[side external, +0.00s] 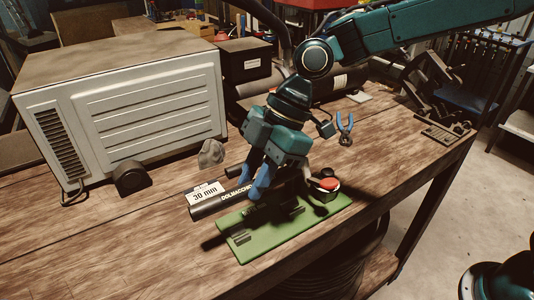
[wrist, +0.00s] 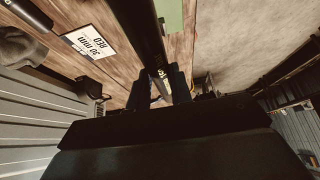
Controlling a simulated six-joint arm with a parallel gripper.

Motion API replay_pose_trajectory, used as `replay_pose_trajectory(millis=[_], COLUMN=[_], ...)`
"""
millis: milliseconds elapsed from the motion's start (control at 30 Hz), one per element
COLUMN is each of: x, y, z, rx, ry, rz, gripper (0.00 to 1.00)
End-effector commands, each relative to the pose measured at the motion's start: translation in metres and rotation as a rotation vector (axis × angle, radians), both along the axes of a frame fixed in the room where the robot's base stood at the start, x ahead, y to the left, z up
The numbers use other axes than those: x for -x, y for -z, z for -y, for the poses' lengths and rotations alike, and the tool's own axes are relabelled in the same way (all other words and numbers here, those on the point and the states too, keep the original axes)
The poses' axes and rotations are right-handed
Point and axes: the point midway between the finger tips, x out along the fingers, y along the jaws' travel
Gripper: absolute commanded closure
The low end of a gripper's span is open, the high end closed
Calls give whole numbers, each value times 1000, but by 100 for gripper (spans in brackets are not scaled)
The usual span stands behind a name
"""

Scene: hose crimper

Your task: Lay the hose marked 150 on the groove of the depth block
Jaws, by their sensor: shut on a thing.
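My gripper (side external: 258,187) has blue fingers shut on a black hose (side external: 212,206) with white lettering. The hose points toward the lower left, its end beside a white label. In the wrist view the fingers (wrist: 167,88) are around the hose (wrist: 144,32), which runs up out of the frame. No 150 mark is readable on it. A green plate (side external: 275,238) with dark raised blocks lies below and in front of the hose; a corner of it shows in the wrist view (wrist: 171,14). The hose appears raised, with shadow falling by the plate. The groove cannot be made out.
A white label reading 30 mm (side external: 204,191) is behind the hose, also in the wrist view (wrist: 90,42). A red-topped button (side external: 329,184) stands at the plate's right end. A large pale metal box (side external: 125,105) is at left. Blue-handled pliers (side external: 344,125) lie behind.

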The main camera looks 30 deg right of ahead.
Motion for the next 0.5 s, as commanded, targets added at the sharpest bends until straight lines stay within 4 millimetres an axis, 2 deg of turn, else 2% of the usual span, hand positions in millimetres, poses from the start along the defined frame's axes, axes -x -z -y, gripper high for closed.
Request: replay_pose_trajectory(millis=[500], x=[1], y=[8], z=[0], rx=[-1], ry=[0], rz=[0], gripper=[100])
